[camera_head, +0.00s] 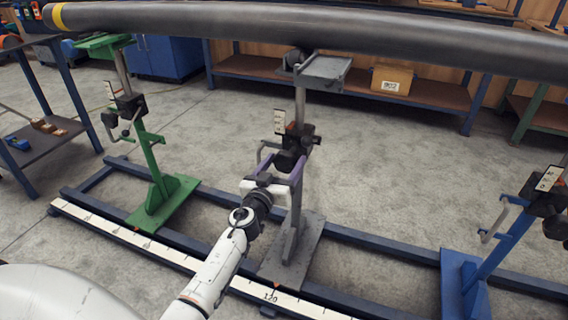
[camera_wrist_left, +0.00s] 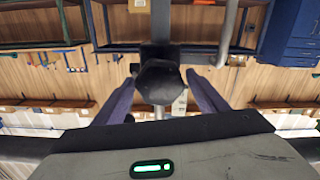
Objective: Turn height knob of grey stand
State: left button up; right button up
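The grey stand (camera_head: 292,240) stands upright on the rail in the middle of the head view, with a grey top plate under the pipe. Its black height knob (camera_head: 287,160) faces my left arm; it also shows in the left wrist view (camera_wrist_left: 158,84). My left gripper (camera_head: 281,166) is open, with its two purple fingers on either side of the knob. In the left wrist view (camera_wrist_left: 160,80) a gap shows between the knob and each finger. The gripper body hides the lower part of the knob area. My right gripper is not in view.
A long dark pipe (camera_head: 300,27) spans the top of the head view. A green stand (camera_head: 160,178) is at left and a blue stand (camera_head: 480,265) at right, both with crank handles. The floor rail (camera_head: 375,250) runs below. A low table (camera_head: 50,150) is at far left.

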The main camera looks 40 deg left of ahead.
pick_arm(q)
jog(key=c, duration=0.7)
jog(key=shift+c, duration=0.4)
jog(key=shift+m, duration=0.4)
